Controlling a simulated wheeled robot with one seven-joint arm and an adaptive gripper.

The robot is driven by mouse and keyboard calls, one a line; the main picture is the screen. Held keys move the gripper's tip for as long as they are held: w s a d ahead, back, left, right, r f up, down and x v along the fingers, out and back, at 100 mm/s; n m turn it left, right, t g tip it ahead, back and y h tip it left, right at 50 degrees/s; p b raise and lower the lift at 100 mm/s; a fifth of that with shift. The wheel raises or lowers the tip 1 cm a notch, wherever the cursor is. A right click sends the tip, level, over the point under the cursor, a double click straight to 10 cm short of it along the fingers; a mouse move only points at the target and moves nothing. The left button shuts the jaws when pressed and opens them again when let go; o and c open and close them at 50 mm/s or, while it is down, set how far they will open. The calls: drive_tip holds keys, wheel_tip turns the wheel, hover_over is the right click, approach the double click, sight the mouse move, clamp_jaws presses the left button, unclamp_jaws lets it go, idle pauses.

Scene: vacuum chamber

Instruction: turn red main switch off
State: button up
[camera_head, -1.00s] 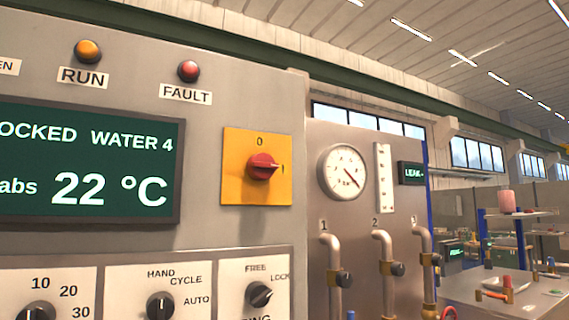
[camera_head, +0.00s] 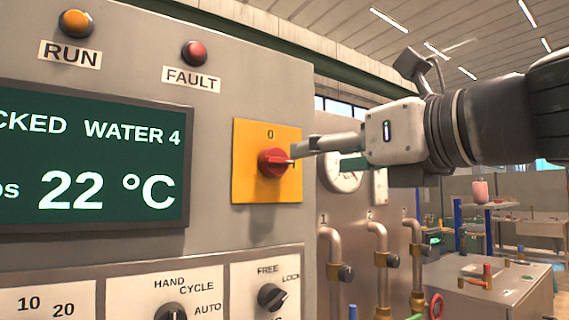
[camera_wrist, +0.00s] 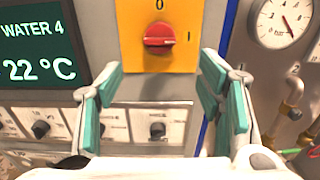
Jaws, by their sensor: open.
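The red main switch (camera_head: 274,162) is a round knob on a yellow plate (camera_head: 250,185) on the grey cabinet front. A 0 is marked above it. In the wrist view the red knob (camera_wrist: 159,42) has its handle lying level, toward the I mark on the right. My gripper (camera_head: 298,150) comes in from the right in the head view, its fingertips close to the knob's right side. In the wrist view my open gripper (camera_wrist: 160,85) has its green-padded fingers spread below and to either side of the knob, with nothing between them. Contact with the knob cannot be told.
A display (camera_head: 90,160) reading 22 °C is left of the switch. Rotary selectors (camera_head: 272,297) are below it. RUN (camera_head: 75,23) and FAULT (camera_head: 194,53) lamps sit above. A round gauge (camera_wrist: 287,20) and pipes (camera_head: 333,262) are to the right.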

sight(282, 162)
drive_tip(key=b+x, duration=0.1)
drive_tip(key=x, duration=1)
drive_tip(key=shift+w+a, duration=0.15)
drive_tip(key=shift+w, duration=0.05)
drive_tip(key=c, duration=1.1)
